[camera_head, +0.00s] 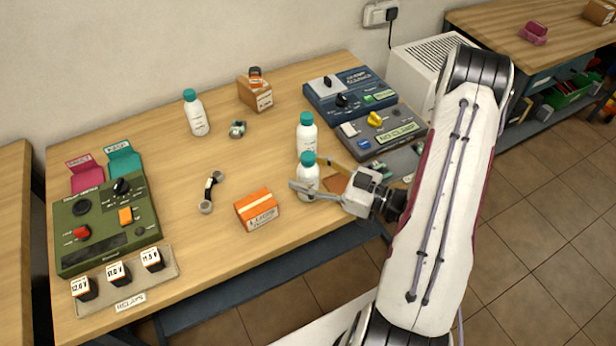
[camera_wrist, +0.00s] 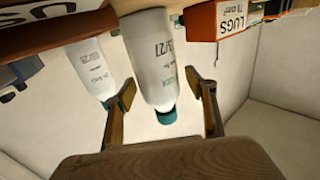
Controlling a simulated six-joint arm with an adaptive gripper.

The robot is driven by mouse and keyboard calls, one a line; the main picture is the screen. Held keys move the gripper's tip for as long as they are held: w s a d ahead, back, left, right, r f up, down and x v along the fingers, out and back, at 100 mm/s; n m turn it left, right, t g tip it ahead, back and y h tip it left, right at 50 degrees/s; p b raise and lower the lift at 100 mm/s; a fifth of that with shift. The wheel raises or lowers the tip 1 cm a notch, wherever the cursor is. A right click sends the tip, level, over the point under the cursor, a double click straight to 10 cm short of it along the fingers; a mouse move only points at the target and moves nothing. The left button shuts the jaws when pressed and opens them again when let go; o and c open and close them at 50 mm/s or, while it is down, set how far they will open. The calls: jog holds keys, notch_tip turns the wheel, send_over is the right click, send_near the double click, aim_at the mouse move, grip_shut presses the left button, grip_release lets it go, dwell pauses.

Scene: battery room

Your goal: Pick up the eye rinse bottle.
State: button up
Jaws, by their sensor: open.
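Three white bottles with teal caps stand upright on the wooden table: one at the back left (camera_head: 196,117), one at centre right (camera_head: 307,138), and one in front of it (camera_head: 307,184). Which is the eye rinse bottle I cannot tell; the labels are too small to read for certain. My gripper (camera_head: 310,176) is open, with its fingers on either side of the front bottle. In the wrist view, which is upside down, this bottle (camera_wrist: 153,55) is between the open fingers (camera_wrist: 162,92), with gaps showing. A second bottle (camera_wrist: 88,70) is left of the fingers.
An orange lugs box (camera_head: 257,209) stands just left of the gripper; it also shows in the wrist view (camera_wrist: 218,20). A cardboard box (camera_head: 255,94), a dark handset-like piece (camera_head: 211,192), blue-grey panels (camera_head: 350,95) and a green unit (camera_head: 105,225) share the table. The front centre-left is clear.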

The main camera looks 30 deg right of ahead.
aim_at(308, 156)
dwell(0.3)
jog(key=c, duration=1.4)
jog(key=shift+c, duration=0.2)
jog(key=shift+r, duration=0.15)
jog(key=shift+r, duration=4.85)
